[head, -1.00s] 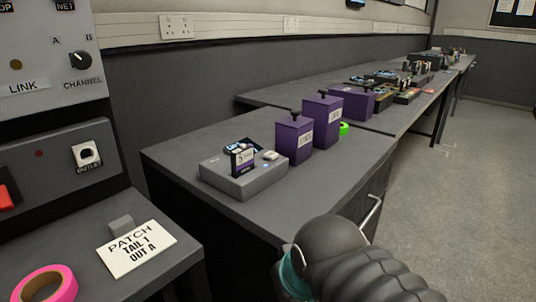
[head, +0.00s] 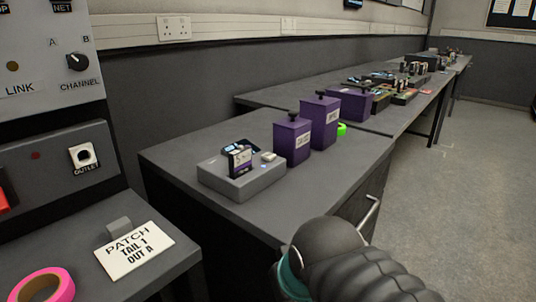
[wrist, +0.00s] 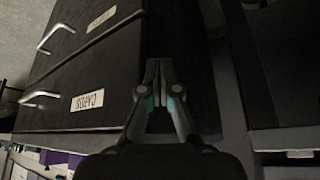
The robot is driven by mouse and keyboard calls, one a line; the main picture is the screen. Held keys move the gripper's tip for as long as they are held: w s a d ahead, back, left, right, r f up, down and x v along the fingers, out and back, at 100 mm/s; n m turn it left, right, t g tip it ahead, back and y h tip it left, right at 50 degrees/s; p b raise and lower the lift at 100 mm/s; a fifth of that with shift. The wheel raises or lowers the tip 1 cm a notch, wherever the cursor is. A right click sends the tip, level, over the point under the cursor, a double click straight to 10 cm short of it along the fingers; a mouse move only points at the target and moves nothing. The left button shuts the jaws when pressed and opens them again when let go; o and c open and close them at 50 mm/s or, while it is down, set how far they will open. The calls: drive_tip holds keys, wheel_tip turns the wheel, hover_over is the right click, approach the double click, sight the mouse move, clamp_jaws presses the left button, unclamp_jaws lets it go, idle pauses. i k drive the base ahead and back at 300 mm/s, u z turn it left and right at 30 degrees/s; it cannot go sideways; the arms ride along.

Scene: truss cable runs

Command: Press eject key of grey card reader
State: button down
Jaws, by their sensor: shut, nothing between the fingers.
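The grey card reader (head: 243,185) sits on the near left part of the dark bench in the head view. My gripper (wrist: 158,72) shows in the wrist view, shut and empty, in front of dark drawer fronts. It is not visible in the head view, where only my arm shows, low and to the right of the reader.
Purple boxes (head: 292,141) with black knobs stand right of the reader. A patch card (head: 134,249) and a pink tape roll (head: 42,286) lie on the left bench. Drawer handles (wrist: 57,36) stick out. Floor at right is clear.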

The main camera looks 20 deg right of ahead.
sight(269, 156)
drive_tip(key=k, duration=0.5)
drive_tip(key=z, duration=2.7)
drive_tip(key=k, duration=1.05)
drive_tip(key=u, duration=1.35)
drive_tip(key=i, duration=0.5)
